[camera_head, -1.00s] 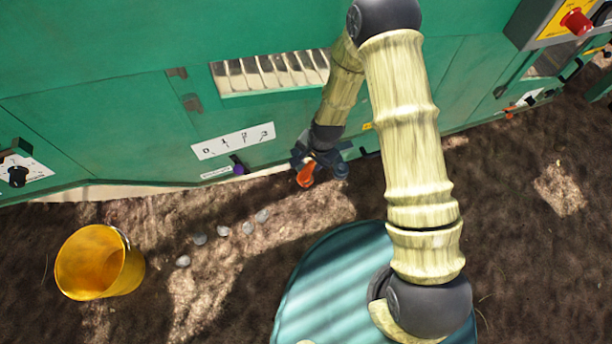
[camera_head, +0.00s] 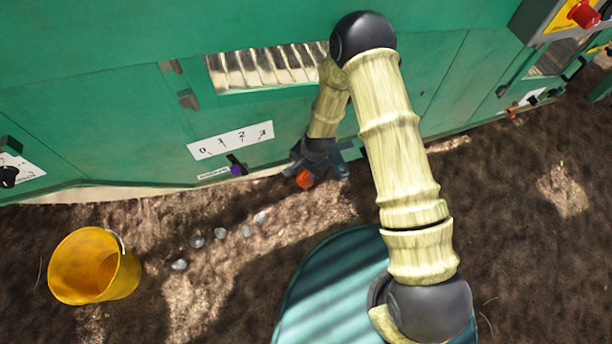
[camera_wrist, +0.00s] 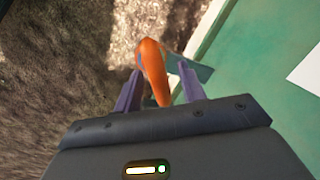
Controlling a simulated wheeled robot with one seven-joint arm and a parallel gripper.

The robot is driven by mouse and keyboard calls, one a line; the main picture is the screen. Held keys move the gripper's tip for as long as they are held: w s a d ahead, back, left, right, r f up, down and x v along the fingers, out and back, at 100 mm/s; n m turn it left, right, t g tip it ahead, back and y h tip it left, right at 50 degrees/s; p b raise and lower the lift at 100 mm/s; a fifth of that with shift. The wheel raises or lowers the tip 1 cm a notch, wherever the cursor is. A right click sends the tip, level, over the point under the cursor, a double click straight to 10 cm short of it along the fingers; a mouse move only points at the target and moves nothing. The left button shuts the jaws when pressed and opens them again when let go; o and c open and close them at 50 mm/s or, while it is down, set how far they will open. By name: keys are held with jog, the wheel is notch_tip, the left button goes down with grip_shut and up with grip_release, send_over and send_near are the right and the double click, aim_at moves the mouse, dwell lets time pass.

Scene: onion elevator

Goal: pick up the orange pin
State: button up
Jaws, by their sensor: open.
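The orange pin (camera_head: 305,179) shows low in front of the green machine in the head view, partly hidden by my gripper (camera_head: 318,166). In the wrist view the orange pin (camera_wrist: 153,70) stands out between the two purple fingers of my gripper (camera_wrist: 160,69). The fingers are spread, one on each side of the pin, with a gap to the left finger. The right finger is close to the pin, and I cannot tell whether it touches. The pin's mount is mostly hidden.
The green machine (camera_head: 100,120) fills the back, with a numbered scale (camera_head: 231,140) and a purple-tipped lever (camera_head: 237,168) left of my gripper. A yellow bucket (camera_head: 93,267) and several pale onion-like lumps (camera_head: 197,241) are on the soil. A red knob (camera_head: 585,14) is at upper right.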

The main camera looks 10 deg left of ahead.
dwell(0.5)
grip_shut()
notch_tip(320, 180, up, 10)
jog(key=p, duration=0.3)
dwell(0.9)
